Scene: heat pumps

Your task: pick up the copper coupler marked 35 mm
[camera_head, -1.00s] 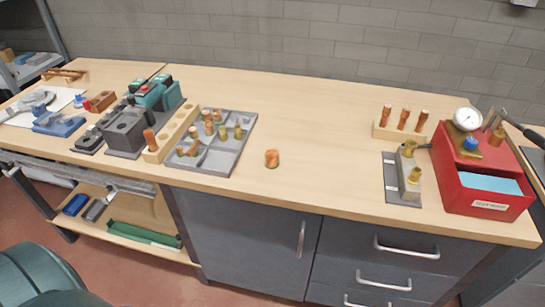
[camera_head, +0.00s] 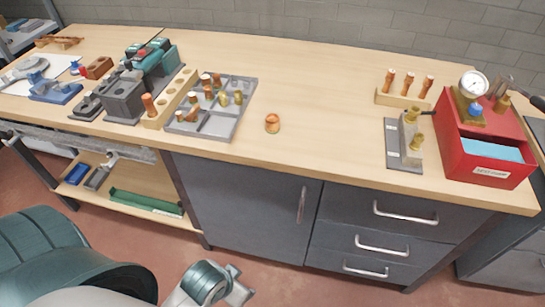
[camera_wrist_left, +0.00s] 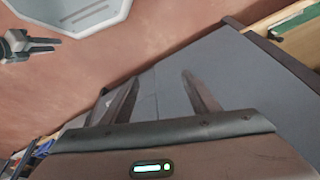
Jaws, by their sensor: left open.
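A single copper coupler (camera_head: 272,123) stands alone on the bench, right of the grey tray (camera_head: 222,128). Several more copper and brass fittings (camera_head: 206,79) sit in that tray. No size marking is readable on any of them. My left gripper (camera_wrist_left: 160,76) is open and empty in the left wrist view, with the grey cabinet front beyond its fingers. Part of my arm (camera_head: 205,283) shows at the bottom of the head view, below the bench top.
A wooden block with copper pieces (camera_head: 404,98), a grey fixture (camera_head: 397,140) and a red box with a gauge (camera_head: 486,165) stand at the right. Tools and a wooden holed rack (camera_head: 170,100) stand left. The bench middle is clear; its front edge (camera_head: 330,178) lies above drawers.

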